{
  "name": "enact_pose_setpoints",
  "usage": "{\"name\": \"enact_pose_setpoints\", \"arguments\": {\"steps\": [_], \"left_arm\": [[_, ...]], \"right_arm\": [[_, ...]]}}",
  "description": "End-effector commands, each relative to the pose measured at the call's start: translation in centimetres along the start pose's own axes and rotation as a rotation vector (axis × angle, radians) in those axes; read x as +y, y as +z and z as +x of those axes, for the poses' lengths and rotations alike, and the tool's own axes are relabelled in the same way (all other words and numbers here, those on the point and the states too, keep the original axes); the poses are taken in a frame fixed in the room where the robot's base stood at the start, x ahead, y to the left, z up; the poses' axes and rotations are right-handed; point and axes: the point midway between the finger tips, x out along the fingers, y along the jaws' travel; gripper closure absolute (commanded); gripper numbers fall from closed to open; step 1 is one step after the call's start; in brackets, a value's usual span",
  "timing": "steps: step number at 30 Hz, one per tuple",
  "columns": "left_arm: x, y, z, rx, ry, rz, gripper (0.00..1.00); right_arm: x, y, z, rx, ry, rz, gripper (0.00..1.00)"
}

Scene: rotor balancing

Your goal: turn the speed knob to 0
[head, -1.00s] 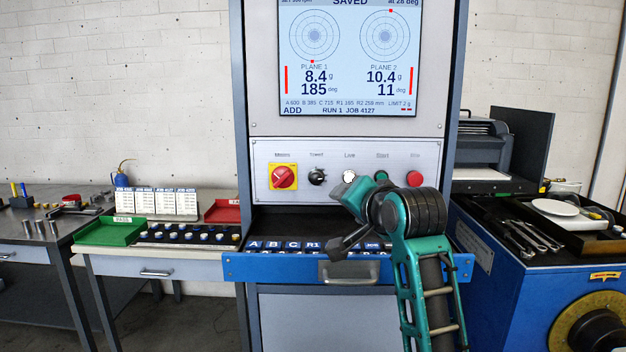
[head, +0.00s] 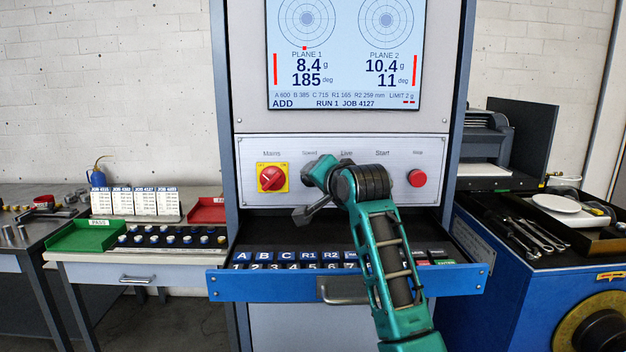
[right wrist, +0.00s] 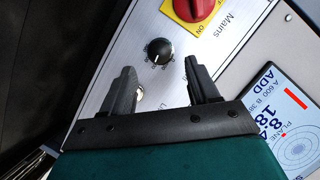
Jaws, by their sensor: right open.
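The speed knob (right wrist: 159,51) is a round black knob with a scale around it, on the light panel (right wrist: 128,30). Its pointer setting is too small to read surely. My right gripper (right wrist: 160,68) is open in the right wrist view, its two dark fingers apart and empty. The knob shows between and just beyond the fingertips, with no visible contact. In the head view the teal hand of my right gripper (head: 320,172) is in front of the panel and covers most of the knob and the Live lamp. My left gripper is out of view.
The red Mains switch (head: 271,178) on its yellow plate is close left of the knob. The red Stop button (head: 417,178) is at the right of the panel. An open blue drawer (head: 270,287) with a keyboard juts out below. The screen (head: 345,50) is above.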

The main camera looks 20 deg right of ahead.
Motion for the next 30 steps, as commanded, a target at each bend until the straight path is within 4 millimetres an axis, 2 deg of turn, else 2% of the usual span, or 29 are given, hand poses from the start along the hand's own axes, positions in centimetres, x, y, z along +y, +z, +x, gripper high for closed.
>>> {"name": "enact_pose_setpoints", "arguments": {"steps": [6, 12, 25, 30], "left_arm": [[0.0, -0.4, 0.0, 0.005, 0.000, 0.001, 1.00], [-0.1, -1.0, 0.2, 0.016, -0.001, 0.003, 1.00], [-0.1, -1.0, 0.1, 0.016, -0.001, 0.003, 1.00], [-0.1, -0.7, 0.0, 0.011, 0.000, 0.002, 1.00]], "right_arm": [[0.0, -0.1, 3.0, -0.001, 0.001, 0.000, 0.40], [0.0, -0.1, 4.6, 0.000, 0.000, 0.000, 0.40], [0.0, 0.0, 5.2, 0.000, 0.000, 0.000, 0.40], [0.0, 0.0, 5.2, 0.000, 0.000, 0.000, 0.56]]}}
